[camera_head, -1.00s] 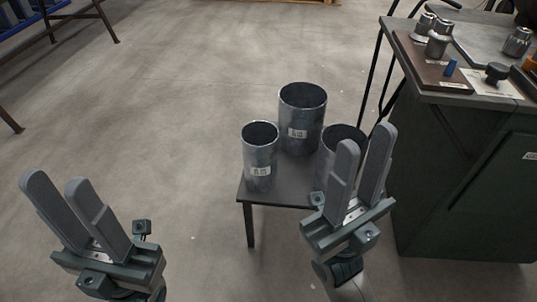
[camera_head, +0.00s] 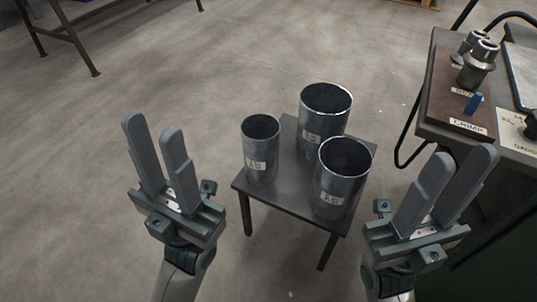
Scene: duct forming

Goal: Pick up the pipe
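Three grey metal pipes stand upright on a small dark table (camera_head: 290,208). The narrowest pipe (camera_head: 261,150) is at the left, a wide pipe (camera_head: 324,115) is at the back, and another wide pipe (camera_head: 341,180) is at the front right. Each has a white label and an open top. My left gripper (camera_head: 150,135) is open and empty, to the left of the table and apart from the pipes. My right gripper (camera_head: 458,170) is open and empty, to the right of the front right pipe and apart from it.
A rusty-legged rack (camera_head: 75,45) is at the top left. The concrete floor (camera_head: 225,60) behind and left of the small table is clear.

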